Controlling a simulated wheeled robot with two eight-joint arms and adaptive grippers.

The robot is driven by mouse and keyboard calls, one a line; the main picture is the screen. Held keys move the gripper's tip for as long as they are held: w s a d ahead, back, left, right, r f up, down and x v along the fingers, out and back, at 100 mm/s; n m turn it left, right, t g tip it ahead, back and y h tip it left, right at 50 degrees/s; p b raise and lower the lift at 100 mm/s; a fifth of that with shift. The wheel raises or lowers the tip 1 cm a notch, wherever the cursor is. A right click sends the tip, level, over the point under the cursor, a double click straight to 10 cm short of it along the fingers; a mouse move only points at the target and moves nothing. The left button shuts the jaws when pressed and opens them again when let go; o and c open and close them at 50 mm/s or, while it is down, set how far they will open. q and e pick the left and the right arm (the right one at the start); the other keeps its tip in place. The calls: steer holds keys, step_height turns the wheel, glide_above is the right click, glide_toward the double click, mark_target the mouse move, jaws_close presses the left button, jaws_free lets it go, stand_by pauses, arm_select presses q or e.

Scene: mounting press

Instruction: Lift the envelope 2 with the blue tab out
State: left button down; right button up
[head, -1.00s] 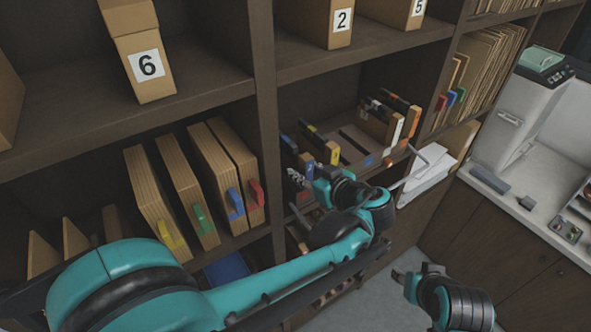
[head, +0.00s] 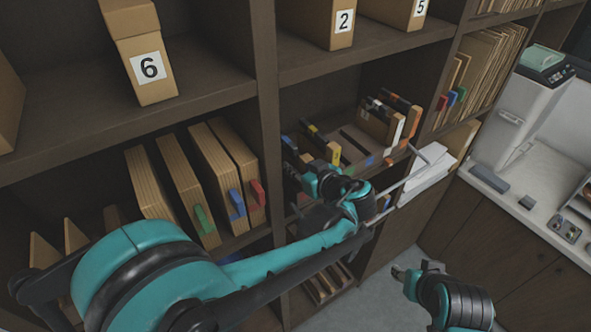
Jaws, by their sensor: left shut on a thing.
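The envelope with the blue tab (head: 289,143) is at the left end of a row of tabbed envelopes in the middle cubby. Its body is mostly hidden behind my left gripper (head: 291,163). My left gripper is at this envelope and is shut on it, though the fingertips are small and partly hidden. My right gripper (head: 400,272) is low at the right, over the floor and away from the shelves. Its fingers are too small to read.
A yellow-tabbed envelope (head: 333,152) and others stand close to the right. The left cubby holds large envelopes with green (head: 204,217), blue (head: 236,203) and red tabs (head: 258,192). A dark divider (head: 267,110) separates the cubbies. A counter (head: 540,190) is at right.

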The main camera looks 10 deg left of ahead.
mark_target(294, 145)
arm_select(q)
step_height(294, 145, up, 10)
steer(key=shift+r, duration=0.1)
stand_by(0.6)
